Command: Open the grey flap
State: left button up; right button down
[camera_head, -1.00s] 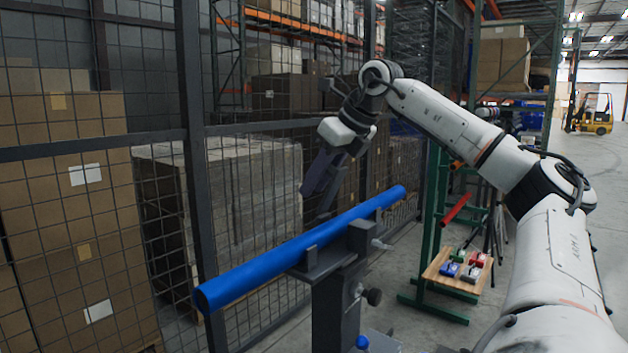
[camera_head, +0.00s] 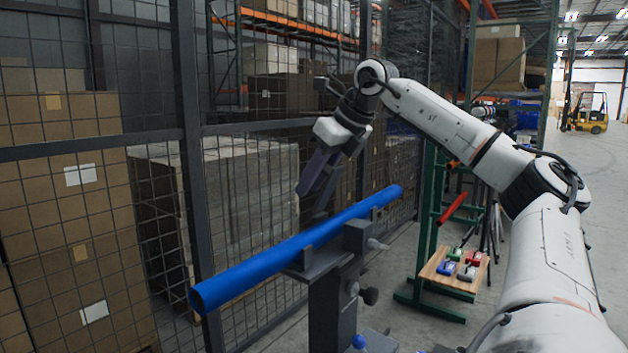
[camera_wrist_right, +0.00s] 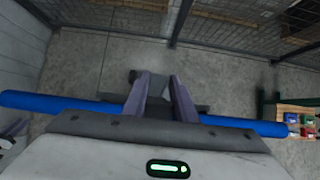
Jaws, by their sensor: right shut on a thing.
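A long blue pipe (camera_head: 262,264) lies in a grey clamp stand (camera_head: 335,318); it also shows in the wrist view (camera_wrist_right: 60,104). A narrow dark grey piece, seemingly the grey flap (camera_head: 323,201), stands up behind the pipe. My right gripper (camera_head: 309,190) is above and behind the pipe, with its fingers pointing down. In the wrist view, its fingers (camera_wrist_right: 161,88) close around a grey piece (camera_wrist_right: 157,101) at the pipe's middle. Its exact edges and hinge are hidden. My left gripper is out of view.
A wire mesh fence (camera_head: 190,180) runs close behind the pipe, with stacked cartons (camera_head: 60,200) beyond it. A green rack (camera_head: 432,235) and a wooden board (camera_head: 440,276) with several coloured items stand to the right. Open floor lies at the right.

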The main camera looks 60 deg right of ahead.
jog(key=c, duration=1.5)
grip_release()
jog(key=shift+w+a+f, duration=0.2)
jog(key=shift+f, duration=0.3)
jog(key=shift+o, duration=0.3)
jog(key=shift+w+d+f, duration=0.1)
jog(key=shift+w, duration=0.1)
jog(key=v, duration=1)
jog(key=shift+s+d+r+p, duration=0.1)
jog(key=shift+s+r+p, duration=0.05)
jog(key=shift+r+p, duration=0.2)
